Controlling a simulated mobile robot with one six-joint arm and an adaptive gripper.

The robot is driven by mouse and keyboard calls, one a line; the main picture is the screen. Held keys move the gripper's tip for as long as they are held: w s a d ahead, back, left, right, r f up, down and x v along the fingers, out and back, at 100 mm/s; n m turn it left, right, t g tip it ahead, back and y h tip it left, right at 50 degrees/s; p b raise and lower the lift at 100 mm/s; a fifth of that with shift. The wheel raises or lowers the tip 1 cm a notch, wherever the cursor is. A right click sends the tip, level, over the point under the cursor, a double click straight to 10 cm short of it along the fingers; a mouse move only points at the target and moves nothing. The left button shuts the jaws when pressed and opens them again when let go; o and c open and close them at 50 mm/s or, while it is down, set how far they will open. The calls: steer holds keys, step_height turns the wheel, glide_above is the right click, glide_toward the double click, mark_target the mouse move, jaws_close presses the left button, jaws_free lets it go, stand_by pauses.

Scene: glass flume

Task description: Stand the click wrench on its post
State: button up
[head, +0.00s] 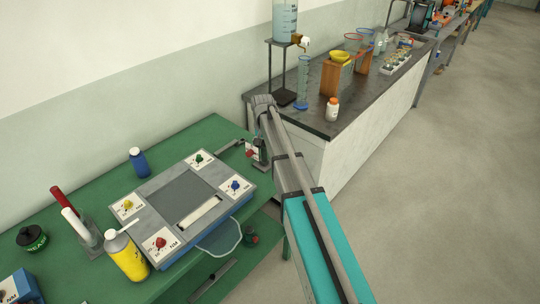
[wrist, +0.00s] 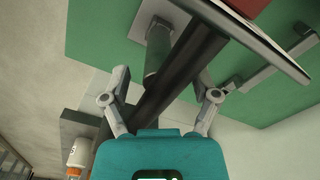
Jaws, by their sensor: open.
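In the wrist view my gripper (wrist: 163,82) is open, with one finger on each side of a long dark rod (wrist: 180,68). The rod runs slantwise between the fingers and may be the click wrench; I cannot tell whether they touch it. A grey upright cylinder (wrist: 158,48) shows behind the rod, but I cannot tell if it is the post. In the head view my wrist hangs at the right end of the green bench (head: 110,180), by a small red-and-white part (head: 252,152). The gripper's fingers are not clear there.
A grey panel (head: 186,183) with coloured knobs lies on the bench. A yellow bottle (head: 127,257), a blue bottle (head: 139,163) and a tube holder (head: 88,234) stand nearby. A dark-topped counter (head: 318,112) with glassware is behind. The floor at right is clear.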

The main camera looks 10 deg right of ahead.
steer(key=shift+r+p, duration=3.3)
steer(key=shift+r, duration=0.15)
steer(key=shift+r+n, duration=0.1)
steer(key=shift+n, duration=0.9)
steer(key=shift+a+r+n+p, duration=0.1)
steer(key=shift+r+n+p, duration=0.25)
steer(key=shift+n, duration=0.8)
steer(key=shift+a+r+n+p, duration=0.1)
steer(key=shift+r+n+p, duration=0.2)
steer(key=shift+n, duration=0.85)
steer(key=shift+n, duration=0.3)
